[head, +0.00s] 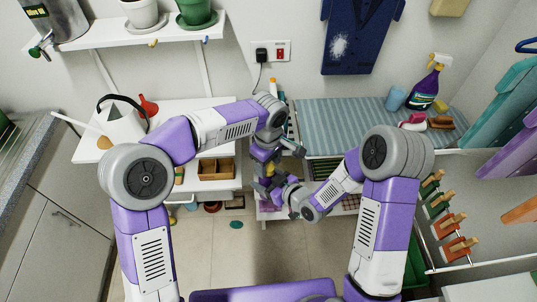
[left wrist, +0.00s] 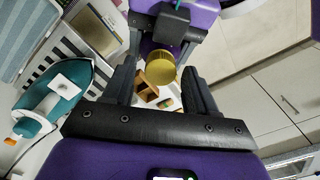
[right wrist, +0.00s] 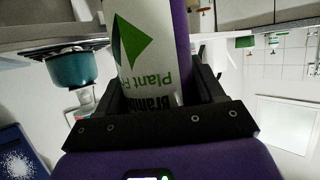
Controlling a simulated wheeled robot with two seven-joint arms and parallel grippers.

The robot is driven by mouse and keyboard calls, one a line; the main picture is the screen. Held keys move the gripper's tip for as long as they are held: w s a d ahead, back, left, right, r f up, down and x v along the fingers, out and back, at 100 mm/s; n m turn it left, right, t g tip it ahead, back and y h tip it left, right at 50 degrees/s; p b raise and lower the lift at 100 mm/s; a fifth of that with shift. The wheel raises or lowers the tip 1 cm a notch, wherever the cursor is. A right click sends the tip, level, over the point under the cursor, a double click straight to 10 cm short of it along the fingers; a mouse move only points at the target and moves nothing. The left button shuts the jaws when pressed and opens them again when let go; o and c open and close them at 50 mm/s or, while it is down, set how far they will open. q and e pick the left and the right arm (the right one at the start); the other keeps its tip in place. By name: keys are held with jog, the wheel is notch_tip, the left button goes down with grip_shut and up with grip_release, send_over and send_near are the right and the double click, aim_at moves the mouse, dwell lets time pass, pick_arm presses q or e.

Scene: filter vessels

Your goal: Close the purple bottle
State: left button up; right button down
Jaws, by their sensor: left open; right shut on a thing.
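The purple bottle (right wrist: 182,40) has a white label with a green mark and fills the middle of the right wrist view. My right gripper (right wrist: 157,92) is shut on its body. In the left wrist view, a gold-yellow cap (left wrist: 160,68) lies between the spread fingers of my left gripper (left wrist: 160,78), with purple just behind it. The cap also shows as a small yellow spot in the head view (head: 270,168), between my two grippers. My left gripper is open around the cap. I cannot tell whether the cap sits fully on the bottle.
A white table with a watering can (head: 122,122) and a wooden tray (head: 216,170) stands at left. A striped ironing surface (head: 340,118) with a spray bottle (head: 427,85) and brushes is at the back right.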

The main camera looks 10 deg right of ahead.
pick_arm(q)
jog(key=shift+f, duration=0.35)
jog(key=shift+c, duration=0.3)
grip_shut()
jog(key=m, duration=0.6)
jog(key=shift+m, duration=0.3)
jog(key=shift+o, duration=0.6)
grip_release()
jog(key=shift+r, duration=2.25)
jog(key=shift+c, duration=0.3)
